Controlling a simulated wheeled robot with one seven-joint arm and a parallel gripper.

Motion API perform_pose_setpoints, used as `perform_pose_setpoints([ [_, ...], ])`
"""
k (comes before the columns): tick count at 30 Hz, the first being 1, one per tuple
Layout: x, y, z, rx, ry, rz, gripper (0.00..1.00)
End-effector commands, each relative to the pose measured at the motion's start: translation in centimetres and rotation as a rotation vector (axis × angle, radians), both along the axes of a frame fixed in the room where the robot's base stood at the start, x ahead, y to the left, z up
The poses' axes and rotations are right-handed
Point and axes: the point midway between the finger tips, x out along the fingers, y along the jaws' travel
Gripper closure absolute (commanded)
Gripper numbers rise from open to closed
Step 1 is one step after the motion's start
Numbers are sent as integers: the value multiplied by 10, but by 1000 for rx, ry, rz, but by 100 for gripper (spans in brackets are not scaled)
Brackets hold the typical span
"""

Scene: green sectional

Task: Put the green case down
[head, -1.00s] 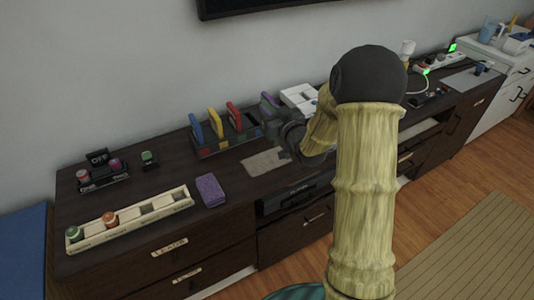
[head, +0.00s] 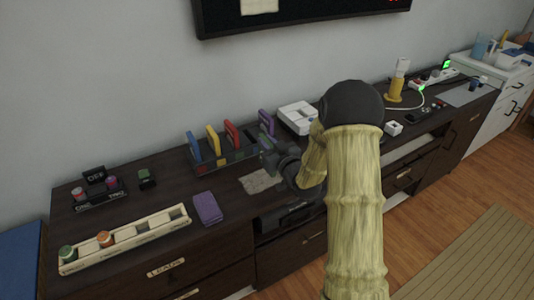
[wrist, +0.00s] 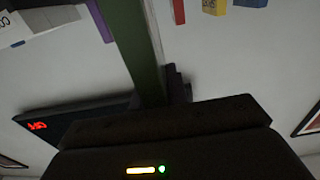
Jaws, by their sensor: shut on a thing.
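My gripper (head: 271,152) is beside the right end of the case rack, in front of the purple case. In the wrist view the green case (wrist: 139,48) runs up from my gripper (wrist: 168,95) as a long green strip, held between the jaws. In the head view my gripper and arm hide most of it, and I cannot tell whether it touches anything. The dark rack (head: 228,157) holds a blue case (head: 193,146), a yellow case (head: 213,139) and a red case (head: 232,134) upright. The purple case (head: 266,122) stands to their right.
A grey sheet (head: 260,182) lies in front of the rack, and a purple cloth-like block (head: 207,208) lies left of it. A long cream tray (head: 130,239) and a white box (head: 298,117) also stand on the dark cabinet. A screen (head: 300,14) hangs above.

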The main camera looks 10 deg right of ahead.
Motion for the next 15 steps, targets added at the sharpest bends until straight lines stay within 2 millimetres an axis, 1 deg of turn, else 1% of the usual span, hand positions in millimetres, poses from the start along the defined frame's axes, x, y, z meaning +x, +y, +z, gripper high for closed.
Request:
perform_pose_setpoints([
  [5,0,1,-3,1,1,2,100],
  [12,0,1,-35,0,3,2,100],
  [15,0,1,-38,1,1,2,100],
])
